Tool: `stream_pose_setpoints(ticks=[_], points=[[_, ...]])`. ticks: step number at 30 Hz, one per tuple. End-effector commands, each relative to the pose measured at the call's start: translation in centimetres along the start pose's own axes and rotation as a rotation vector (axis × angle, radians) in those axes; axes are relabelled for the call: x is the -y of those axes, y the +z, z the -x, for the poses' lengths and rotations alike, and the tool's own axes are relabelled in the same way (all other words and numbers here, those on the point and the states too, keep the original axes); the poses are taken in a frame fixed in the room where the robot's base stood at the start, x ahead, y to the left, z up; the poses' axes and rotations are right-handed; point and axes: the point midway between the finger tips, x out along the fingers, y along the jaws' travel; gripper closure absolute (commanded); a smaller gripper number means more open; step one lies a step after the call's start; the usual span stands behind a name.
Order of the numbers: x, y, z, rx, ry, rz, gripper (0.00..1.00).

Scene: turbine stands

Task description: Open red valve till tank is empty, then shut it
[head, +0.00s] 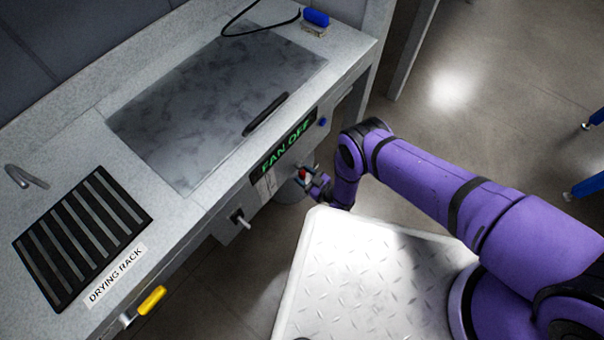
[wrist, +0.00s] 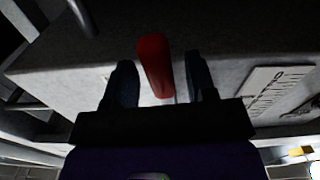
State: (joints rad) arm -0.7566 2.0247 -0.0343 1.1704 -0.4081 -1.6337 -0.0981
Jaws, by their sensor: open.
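The red valve handle (wrist: 155,68) shows in the wrist view as a red bar between my two fingers. My gripper (wrist: 160,60) is open around it, with a finger on either side and a visible gap to each. In the head view a small red spot of the handle (head: 302,173) shows beside my gripper (head: 314,181), below the bench's front edge. A grey rounded body (head: 291,190), perhaps the tank, is partly hidden behind my gripper. Its liquid level cannot be seen.
The bench (head: 190,215) carries a drying rack (head: 82,235), a black handle (head: 265,114) and a blue brush (head: 315,18). A green "FAN OFF" display (head: 287,146), a grey tap (head: 240,218) and a yellow handle (head: 151,300) are on its front.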

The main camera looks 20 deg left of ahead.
Motion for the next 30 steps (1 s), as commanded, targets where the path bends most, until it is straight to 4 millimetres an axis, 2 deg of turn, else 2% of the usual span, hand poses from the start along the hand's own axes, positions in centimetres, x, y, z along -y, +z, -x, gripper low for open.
stream_pose_setpoints(ticks=[4,12,13,19,20,30], points=[[0.04,0.0,-0.81,0.001,0.0,-0.001,0.49],[0.01,0.0,-0.95,0.001,0.0,-0.001,0.49],[0.01,0.0,-0.95,0.001,0.0,-0.001,0.51],[0.01,0.0,-0.94,0.001,0.0,-0.001,0.97],[0.01,0.0,-0.93,0.001,0.0,-0.001,1.0],[0.05,-0.03,-1.22,0.0,0.0,0.032,1.0]])
